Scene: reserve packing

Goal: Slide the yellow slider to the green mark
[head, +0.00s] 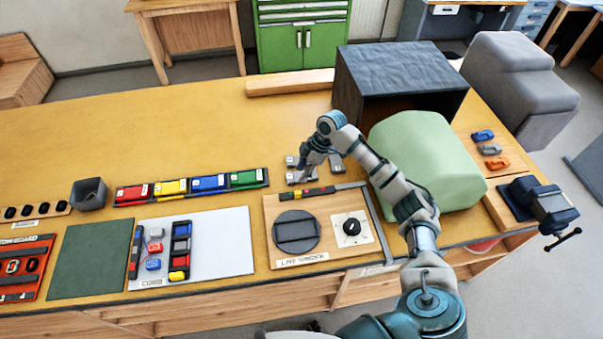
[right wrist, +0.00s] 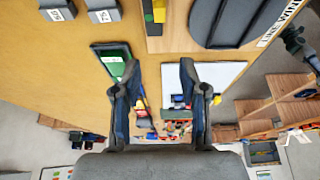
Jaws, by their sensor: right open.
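A narrow slider track (head: 305,192) lies along the back edge of the wooden line tension board (head: 275,240), with red and yellow parts showing. The yellow slider (right wrist: 159,13) shows at the top of the right wrist view, beside a green patch (right wrist: 148,7) that looks like the green mark. In the head view the green mark is too small to make out. My right gripper (head: 306,173) is just behind the track, above the grey blocks, and apart from the slider. In the right wrist view its fingers (right wrist: 158,68) are spread with nothing held between them. My left gripper does not show.
Grey labelled blocks (head: 337,163) stand close to my right gripper. A dark disc (head: 297,231) and a black knob (head: 352,227) are on the board. A green rounded bulk (head: 425,150) and a dark open box (head: 400,75) stand to the right.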

